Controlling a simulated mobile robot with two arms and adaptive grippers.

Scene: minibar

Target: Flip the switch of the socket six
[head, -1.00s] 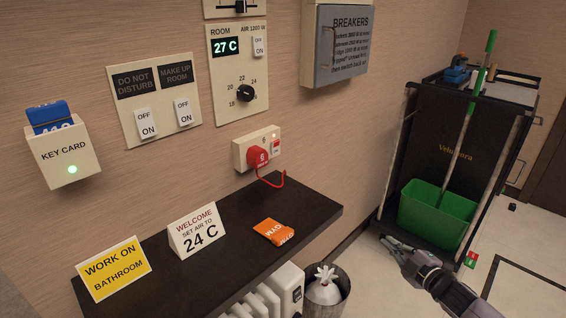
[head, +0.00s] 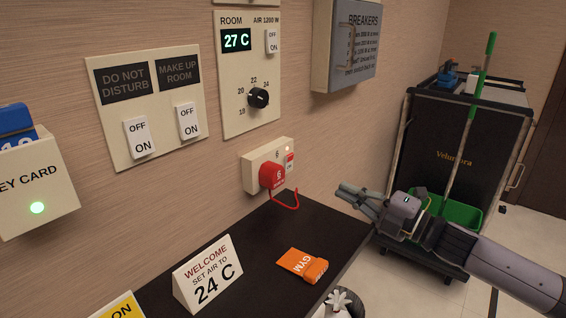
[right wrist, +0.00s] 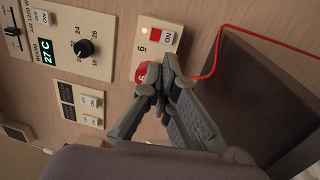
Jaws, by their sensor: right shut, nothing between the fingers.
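Socket six (head: 252,177) is a white wall box above the dark shelf, with a red plug (head: 272,176) in it and a red cord. Its small red and white switch (head: 290,162) sits at the right, below a small light. In the right wrist view the switch (right wrist: 161,37) also shows, beside the number 6, and the plug (right wrist: 148,78) is partly behind the fingers. My right gripper (head: 342,190) is shut and empty, to the right of the socket and apart from it. It also shows in the right wrist view (right wrist: 170,65). My left gripper is not in view.
The dark shelf (head: 250,245) below holds an orange GYM item (head: 303,265) and a welcome card (head: 208,275). A room panel (head: 235,100) and breaker box (head: 345,45) are above. A cleaning cart (head: 450,130) stands at the right.

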